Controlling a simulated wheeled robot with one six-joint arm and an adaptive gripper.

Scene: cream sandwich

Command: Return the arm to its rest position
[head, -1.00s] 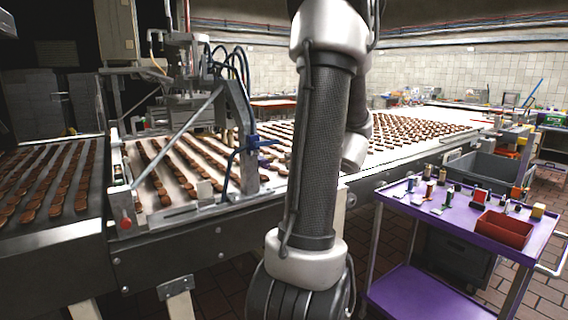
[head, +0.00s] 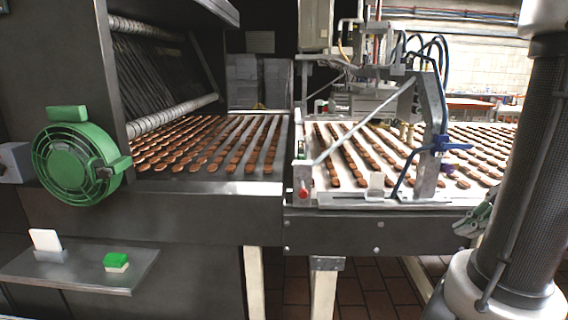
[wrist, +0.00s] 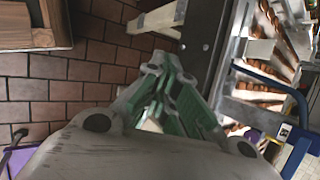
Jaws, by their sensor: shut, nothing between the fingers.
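My arm (head: 520,190) stands upright at the right edge of the head view. My gripper (head: 470,222) shows beside it, partly hidden by the arm link, in front of the conveyor's side. In the wrist view my gripper (wrist: 163,68) has its grey and green fingers together, with nothing held. It hangs in the air over the brick floor, close to the conveyor frame in the picture; the exact gap cannot be told.
The conveyor (head: 390,225) carries rows of brown biscuits under a depositor frame (head: 432,120). A dark oven-like machine (head: 190,212) with a green round fan (head: 75,160) fills the left. A shelf (head: 90,270) holds a green-and-white block (head: 116,262). Brick floor (wrist: 60,90) lies below.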

